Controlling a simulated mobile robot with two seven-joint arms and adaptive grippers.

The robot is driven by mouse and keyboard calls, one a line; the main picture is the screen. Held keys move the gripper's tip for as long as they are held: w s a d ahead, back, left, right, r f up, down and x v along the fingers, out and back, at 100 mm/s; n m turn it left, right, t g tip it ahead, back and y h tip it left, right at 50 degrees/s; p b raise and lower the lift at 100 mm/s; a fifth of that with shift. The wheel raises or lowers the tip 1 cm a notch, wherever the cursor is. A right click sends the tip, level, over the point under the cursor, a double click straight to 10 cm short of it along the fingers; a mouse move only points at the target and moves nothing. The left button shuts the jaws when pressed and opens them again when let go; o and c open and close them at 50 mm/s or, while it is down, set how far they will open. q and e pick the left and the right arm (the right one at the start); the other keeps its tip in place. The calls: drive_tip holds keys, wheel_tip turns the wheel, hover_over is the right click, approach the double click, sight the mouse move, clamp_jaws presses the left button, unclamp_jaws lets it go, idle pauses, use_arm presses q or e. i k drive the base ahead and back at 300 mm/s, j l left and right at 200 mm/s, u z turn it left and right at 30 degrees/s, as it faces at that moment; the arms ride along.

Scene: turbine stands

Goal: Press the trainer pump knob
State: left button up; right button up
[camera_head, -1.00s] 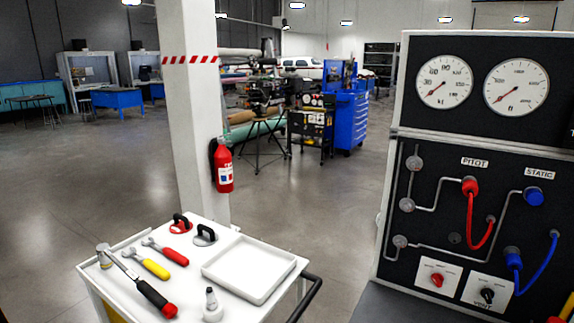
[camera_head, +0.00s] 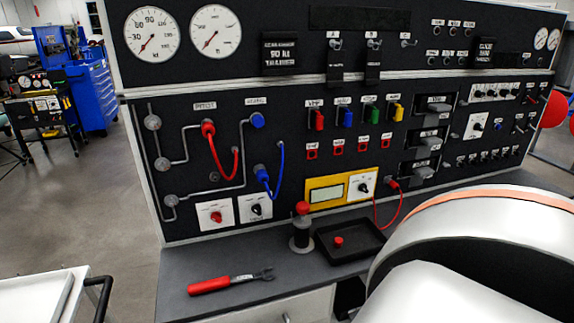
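The trainer panel (camera_head: 300,110) stands upright behind a dark bench top. At its lower left, a red knob (camera_head: 216,217) sits on a white plate, and a black knob (camera_head: 257,208) sits on a second white plate just right of it. Their labels are too small to read for certain. Two round white gauges, the left one (camera_head: 152,34) and the right one (camera_head: 215,32), are above, with needles pointing to the lower left. A red hose (camera_head: 220,163) and a blue hose (camera_head: 276,180) hang from panel fittings. Neither of my grippers is in view.
On the bench lie a red-handled wrench (camera_head: 232,281), a small red-topped upright device (camera_head: 301,232) and a black tray (camera_head: 366,238) with a red piece. A white cart (camera_head: 40,300) stands lower left. A blue tool cabinet (camera_head: 95,90) is behind. Floor left of the panel is clear.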

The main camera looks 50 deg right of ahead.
sight(303, 207)
drive_tip(key=z, duration=0.4)
drive_tip(key=l+z, duration=0.15)
drive_tip(key=z, duration=0.2)
drive_tip(key=l+z, duration=0.1)
drive_tip(key=z, duration=0.7)
drive_tip(key=k+l, duration=0.05)
drive_tip(key=l, duration=0.05)
